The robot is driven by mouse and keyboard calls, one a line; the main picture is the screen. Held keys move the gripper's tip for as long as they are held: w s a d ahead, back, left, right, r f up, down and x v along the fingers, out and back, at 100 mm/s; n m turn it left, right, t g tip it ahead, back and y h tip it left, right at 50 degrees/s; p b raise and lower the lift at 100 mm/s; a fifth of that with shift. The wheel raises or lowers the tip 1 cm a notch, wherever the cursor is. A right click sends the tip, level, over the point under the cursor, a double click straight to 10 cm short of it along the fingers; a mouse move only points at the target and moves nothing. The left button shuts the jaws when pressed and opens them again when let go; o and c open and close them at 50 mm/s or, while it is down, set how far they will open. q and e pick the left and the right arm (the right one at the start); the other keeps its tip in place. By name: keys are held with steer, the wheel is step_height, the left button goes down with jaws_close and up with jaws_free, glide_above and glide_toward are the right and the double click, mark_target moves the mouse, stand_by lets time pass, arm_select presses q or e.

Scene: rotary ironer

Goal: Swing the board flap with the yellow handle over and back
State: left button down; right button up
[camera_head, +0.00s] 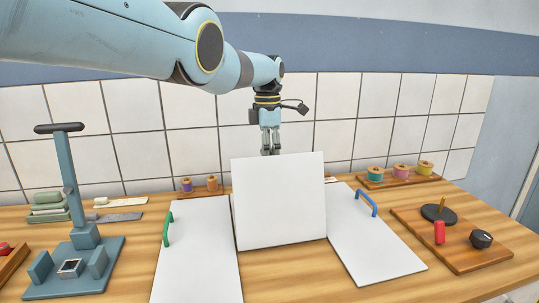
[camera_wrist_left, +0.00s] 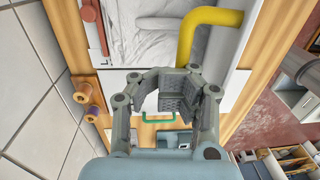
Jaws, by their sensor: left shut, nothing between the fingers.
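The white board flap (camera_head: 279,202) stands raised in the middle of the board, tilted up, its near face towards me in the head view. Its yellow handle (camera_wrist_left: 207,28) shows in the left wrist view, close beyond the fingers; in the head view it is hidden. My left gripper (camera_head: 270,150) is above and behind the flap's top edge, pointing down. It also shows in the left wrist view (camera_wrist_left: 178,88); its fingers are shut and empty, apart from the handle. My right gripper is in neither view.
White panels with a green handle (camera_head: 167,229) and a blue handle (camera_head: 367,202) flank the flap. A blue-grey press stand (camera_head: 75,205) is at left. A wooden board with knobs (camera_head: 460,245) is at right. Thread spools (camera_head: 400,172) stand at the back, before the tiled wall.

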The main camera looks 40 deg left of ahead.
arm_select(q)
steer(key=c, duration=1.4)
jaws_free()
steer(key=shift+a+f, duration=0.3)
steer(key=shift+f, duration=0.4)
steer(key=r, duration=1.2)
steer(key=shift+w+a+r, duration=0.2)
steer(key=shift+w+a, duration=0.05)
steer(key=shift+w, duration=0.15)
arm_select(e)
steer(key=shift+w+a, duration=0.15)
